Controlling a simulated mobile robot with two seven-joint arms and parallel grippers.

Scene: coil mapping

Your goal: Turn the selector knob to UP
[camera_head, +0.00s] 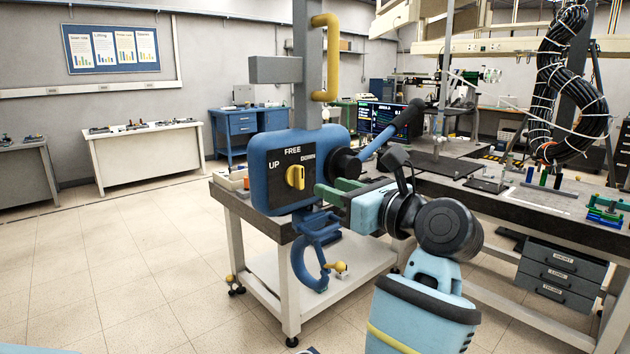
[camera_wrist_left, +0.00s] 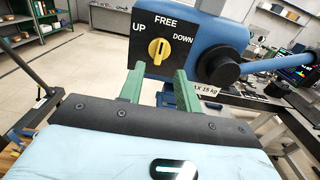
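The yellow selector knob (camera_head: 295,177) sits on a black plate (camera_head: 275,192) on the front of a blue hoist box (camera_head: 262,150). The plate reads UP at left, FREE at top and DOWN at right. In the left wrist view the knob (camera_wrist_left: 158,49) stands about upright, in line with FREE. My left gripper (camera_head: 328,191) has green fingers spread apart and nothing between them. In the left wrist view the open fingers (camera_wrist_left: 158,84) are on either side below the knob, not around it. My right gripper is not in view.
A black round hub (camera_head: 346,164) and a blue lever (camera_head: 392,132) stick out right of the box. A blue hook (camera_head: 312,258) hangs below it. A dark-topped workbench (camera_head: 262,222) stands behind. Open floor lies to the left.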

